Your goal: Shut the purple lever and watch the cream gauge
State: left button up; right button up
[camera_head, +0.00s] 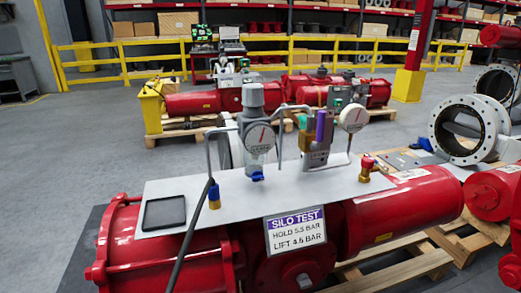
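The purple lever (320,126) stands upright on a small grey valve block (317,158) on the light metal plate. A green lever (303,122) stands just left of it. A round pale gauge with a red needle (353,118) is right of the purple lever on a bent pipe. A second pale round gauge (260,137) with a red needle sits on the grey regulator to the left. I cannot tell surely which of the two is cream, and the dial numbers are too small to read. Neither gripper is in view.
A sign (295,231) reads "SILO TEST, HOLD 5.5 BAR, LIFT 4.6 BAR". A blue-handled brass fitting (214,194), a red-topped brass fitting (367,168) and a dark tray (164,212) are on the plate (240,195). The plate lies over a big red actuator (400,215).

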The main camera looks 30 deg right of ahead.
aim_at(315, 147)
jog(key=z, duration=1.3)
